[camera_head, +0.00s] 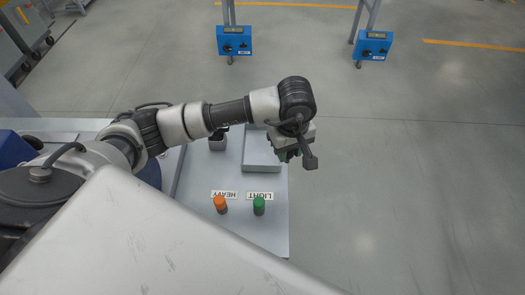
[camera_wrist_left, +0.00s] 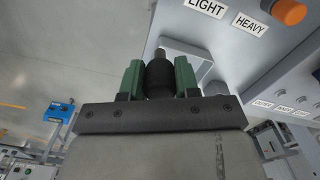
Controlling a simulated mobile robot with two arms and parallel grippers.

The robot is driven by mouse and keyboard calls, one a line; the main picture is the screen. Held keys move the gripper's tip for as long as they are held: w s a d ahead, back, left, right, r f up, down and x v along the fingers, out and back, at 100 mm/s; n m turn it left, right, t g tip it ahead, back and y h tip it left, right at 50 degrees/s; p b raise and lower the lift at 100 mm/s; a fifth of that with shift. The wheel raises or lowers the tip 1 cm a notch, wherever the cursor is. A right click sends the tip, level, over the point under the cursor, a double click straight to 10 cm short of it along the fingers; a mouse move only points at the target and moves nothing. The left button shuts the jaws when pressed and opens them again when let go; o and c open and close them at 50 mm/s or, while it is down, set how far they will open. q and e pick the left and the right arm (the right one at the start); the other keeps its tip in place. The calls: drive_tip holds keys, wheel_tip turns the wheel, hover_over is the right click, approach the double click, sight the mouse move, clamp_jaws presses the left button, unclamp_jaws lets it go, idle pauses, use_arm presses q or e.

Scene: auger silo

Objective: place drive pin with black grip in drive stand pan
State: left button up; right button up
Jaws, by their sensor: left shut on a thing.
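The drive pin with black grip (camera_wrist_left: 158,75) is held between the two green fingers of my left gripper (camera_wrist_left: 158,80) in the left wrist view. A dark narrower end of it sticks out past the fingertips. In the head view my left gripper (camera_head: 287,154) is over the right side of a shallow grey pan (camera_head: 250,150) on the bench; the pin is hidden there by the wrist. I cannot tell how high the pin is above the pan. My right gripper is not in view.
An orange-topped pin (camera_head: 220,204) by the HEAVY label and a green-topped pin (camera_head: 259,206) by the LIGHT label stand on the grey bench (camera_head: 225,240). A small dark-topped holder (camera_head: 217,142) is left of the pan. Blue boxes (camera_head: 234,41) stand beyond; open floor lies right.

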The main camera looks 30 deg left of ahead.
use_arm(q)
drive_tip(key=w+a+f, duration=0.1)
drive_tip(key=a+f, duration=0.1)
drive_tip(key=a, duration=0.1)
drive_tip(key=w+a+f+p, duration=0.1)
drive_tip(key=a+f, duration=0.1)
drive_tip(key=a, duration=0.1)
drive_tip(key=w+a+f+p, duration=0.1)
drive_tip(key=w+a+f, duration=0.1)
drive_tip(key=a, duration=0.1)
drive_tip(key=shift+a, duration=0.3)
wheel_tip(320, 180, down, 4)
drive_tip(key=shift+r+p, duration=0.1)
drive_tip(key=shift+p, duration=0.6)
drive_tip(key=shift+w, duration=0.1)
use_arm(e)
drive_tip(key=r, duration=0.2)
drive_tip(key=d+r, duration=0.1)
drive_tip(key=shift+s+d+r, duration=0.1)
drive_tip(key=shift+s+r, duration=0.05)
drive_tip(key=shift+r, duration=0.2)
use_arm(q)
drive_tip(key=shift+f+b, duration=0.35)
drive_tip(key=o, duration=1)
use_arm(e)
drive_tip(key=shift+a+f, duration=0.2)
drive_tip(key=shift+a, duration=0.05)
use_arm(q)
drive_tip(key=shift+r, duration=0.1)
